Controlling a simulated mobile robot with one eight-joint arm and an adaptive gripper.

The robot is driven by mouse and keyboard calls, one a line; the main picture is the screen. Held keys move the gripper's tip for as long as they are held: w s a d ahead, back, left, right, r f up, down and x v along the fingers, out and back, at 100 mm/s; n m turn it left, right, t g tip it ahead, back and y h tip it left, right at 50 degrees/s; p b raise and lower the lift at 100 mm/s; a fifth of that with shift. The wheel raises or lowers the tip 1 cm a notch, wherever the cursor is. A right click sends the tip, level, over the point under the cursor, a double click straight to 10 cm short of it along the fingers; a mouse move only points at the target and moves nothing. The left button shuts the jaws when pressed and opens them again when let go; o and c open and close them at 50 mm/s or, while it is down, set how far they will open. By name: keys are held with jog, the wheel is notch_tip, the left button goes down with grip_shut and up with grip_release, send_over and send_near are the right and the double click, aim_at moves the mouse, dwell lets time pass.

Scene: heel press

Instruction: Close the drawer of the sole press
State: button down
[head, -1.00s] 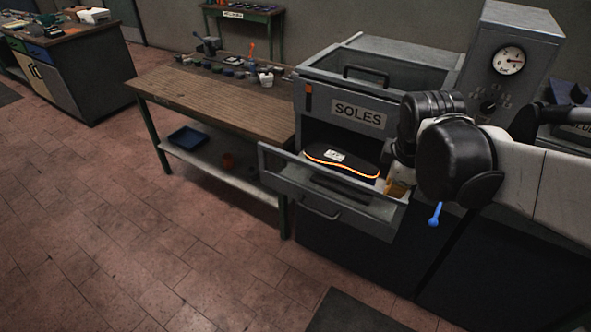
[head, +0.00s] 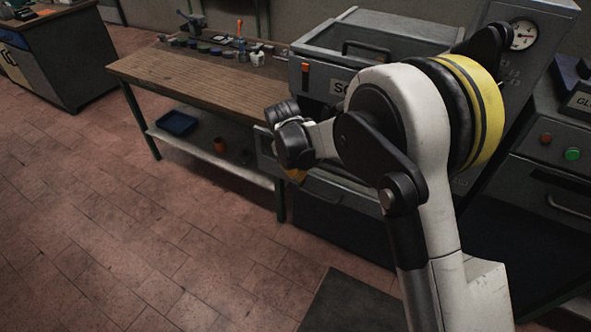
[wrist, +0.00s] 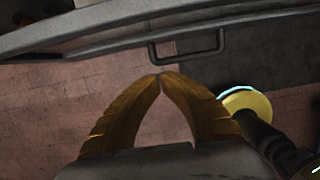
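The sole press (head: 372,30) is grey, and its label is partly covered by my arm. Its drawer (head: 263,148) still juts out, with its left corner showing; most of it and its contents are hidden behind my arm. In the wrist view, the grey drawer front (wrist: 110,38) runs across the top, with a bar handle (wrist: 190,50) below it. My gripper (head: 297,175) is in front of the drawer. In the wrist view, my gripper (wrist: 159,76) has its two yellow fingers meeting at the tips, empty, with a small gap in the picture to the handle.
A wooden workbench (head: 190,72) with small pots stands left of the press. Its lower shelf holds a blue tray (head: 177,122). A machine with red and green buttons (head: 572,154) stands at the right. A dark mat (head: 350,300) lies in front; the left floor is clear.

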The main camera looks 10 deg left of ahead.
jog(key=b, duration=0.1)
send_over(300, 190)
jog(key=s, duration=0.1)
jog(key=f, duration=0.4)
jog(key=shift+s+a, duration=0.15)
jog(key=shift+a, duration=0.05)
jog(key=shift+w+d+f+b, duration=0.1)
jog(key=shift+w+d+b, duration=0.15)
jog(key=shift+w, duration=0.4)
jog(key=shift+w+d+b, duration=0.2)
jog(key=shift+w, duration=0.45)
jog(key=shift+w+d+f+b, duration=0.1)
jog(key=shift+w+d+b, duration=0.15)
jog(key=shift+w, duration=0.4)
jog(key=shift+r, duration=0.1)
